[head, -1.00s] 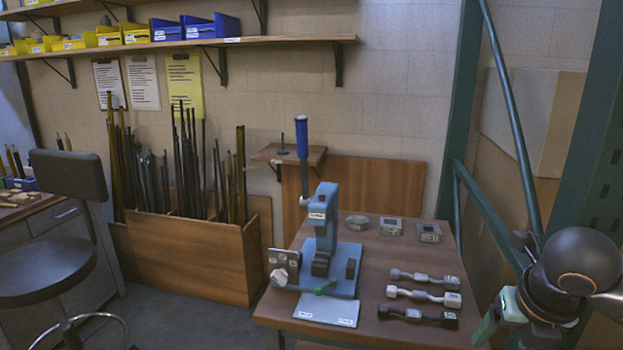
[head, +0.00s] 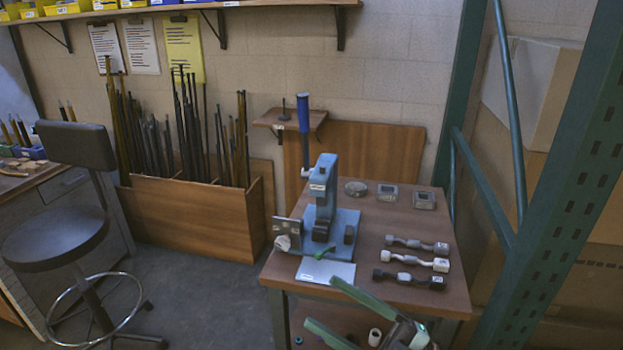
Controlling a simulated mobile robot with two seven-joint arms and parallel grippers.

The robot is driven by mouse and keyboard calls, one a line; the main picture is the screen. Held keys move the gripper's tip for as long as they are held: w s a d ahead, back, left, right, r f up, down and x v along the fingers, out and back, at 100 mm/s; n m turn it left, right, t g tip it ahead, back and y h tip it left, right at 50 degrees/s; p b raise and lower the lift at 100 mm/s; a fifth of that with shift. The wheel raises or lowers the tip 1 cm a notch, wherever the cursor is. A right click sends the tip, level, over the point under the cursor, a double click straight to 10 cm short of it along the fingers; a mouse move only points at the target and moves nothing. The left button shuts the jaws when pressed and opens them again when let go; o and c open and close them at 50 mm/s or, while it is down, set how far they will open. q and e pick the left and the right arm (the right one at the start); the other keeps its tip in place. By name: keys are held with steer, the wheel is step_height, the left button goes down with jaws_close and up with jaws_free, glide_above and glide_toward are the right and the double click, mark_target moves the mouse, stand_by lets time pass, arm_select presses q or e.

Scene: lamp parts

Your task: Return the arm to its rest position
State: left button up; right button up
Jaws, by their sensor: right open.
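My right gripper (head: 321,302) shows at the bottom of the head view, in front of the table's near edge. Its two green fingers are spread apart, point to the left, and hold nothing. The right arm behind it is mostly cut off by the bottom edge of the picture. My left gripper is not in view.
The brown table (head: 385,243) carries a blue lever press (head: 323,205), several dumbbell-shaped parts (head: 412,262) and small grey boxes (head: 388,192). A green rack post (head: 565,200) stands close on the right. A stool (head: 55,240) stands left; the floor between is clear.

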steer(key=w+d+f+m+t+h+p, duration=0.25)
steer(key=d+f+m+t+h, duration=0.6)
steer(key=f+m+h, duration=0.6)
steer(key=s+d+f+m+g+h, duration=0.1)
steer(key=s+d+f+m+g, duration=0.1)
steer(key=s+f, duration=0.4)
steer(key=s+d+f+m+g+h+p, duration=0.1)
steer(key=s+f+m+g, duration=0.4)
steer(key=f, duration=0.5)
steer(key=shift+s+d+g+h, duration=0.35)
steer(key=shift+s+d+h, duration=0.2)
steer(key=shift+s+d, duration=0.55)
steer(key=shift+s+a+m, duration=0.1)
steer(key=shift+a+m, duration=0.05)
steer(key=shift+m, duration=0.1)
